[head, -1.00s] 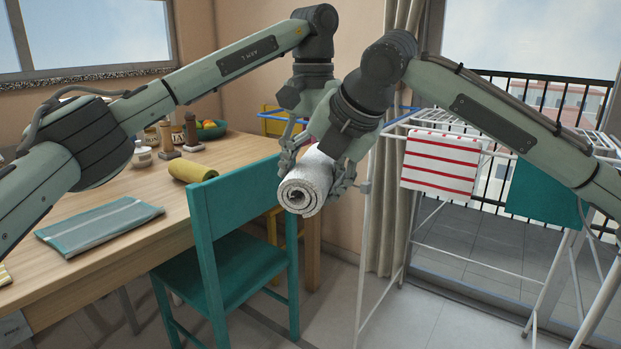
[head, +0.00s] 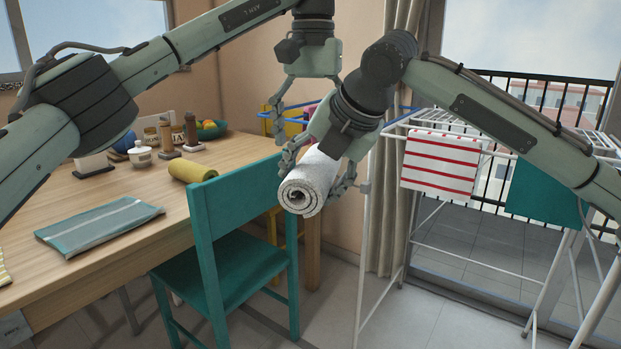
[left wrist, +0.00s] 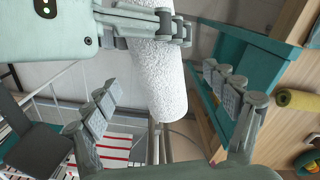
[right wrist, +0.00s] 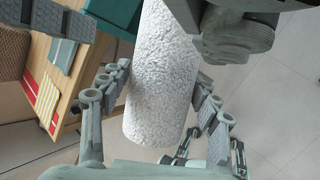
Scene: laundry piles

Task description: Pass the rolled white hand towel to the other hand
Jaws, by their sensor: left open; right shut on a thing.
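The rolled white hand towel (head: 306,187) is held in the air beside the teal chair, its spiral end facing me in the head view. My right gripper (head: 318,174) is shut on it, with fingers on both sides; the right wrist view shows the towel (right wrist: 160,85) between those fingers (right wrist: 160,100). My left gripper (head: 307,106) is open and empty, above and behind the towel, apart from it. In the left wrist view the towel (left wrist: 156,75) lies beyond the spread left fingers (left wrist: 165,115), with part of the right gripper across it.
A teal chair (head: 240,205) stands just left of the towel, against the wooden table (head: 130,225). A yellow rolled towel (head: 193,170) and a striped folded towel (head: 98,224) lie on the table. A white drying rack (head: 410,240) stands close on the right.

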